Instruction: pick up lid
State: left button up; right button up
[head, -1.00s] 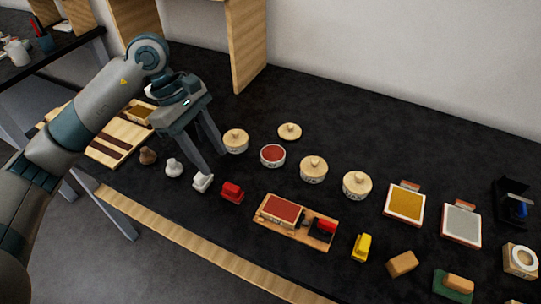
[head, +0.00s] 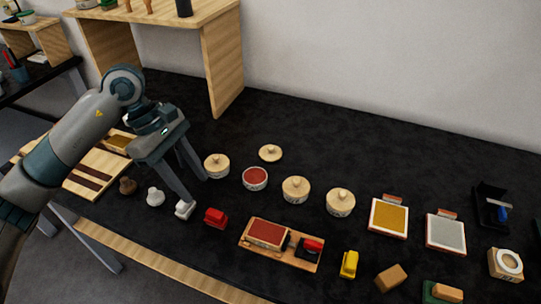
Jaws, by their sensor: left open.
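A loose pale wooden lid (head: 270,153) with a small knob lies on the dark tabletop, behind an open round jar (head: 255,187) filled with red. Lidded jars stand nearby: one to the left (head: 217,167) and two to the right (head: 296,190), (head: 340,202). My left gripper (head: 195,189) is open and empty, pointing down just left of the left lidded jar. Its fingers are apart from the loose lid, to the lid's left. My right gripper is not in view.
In front stand small stamps, including a white one (head: 184,209) near my left fingers and a red one (head: 215,217). A wooden tray (head: 257,247) holds a red pad. A wooden shelf (head: 222,70) stands behind. The tabletop behind the lid is clear.

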aim_at(269, 153)
jog(key=i+j+z, duration=0.2)
jog(key=j+z, duration=0.2)
jog(key=i+j+z, duration=0.1)
jog(key=j+z, duration=0.3)
jog(key=i+j+z, duration=0.1)
jog(key=j+z, duration=0.3)
jog(key=j, duration=0.1)
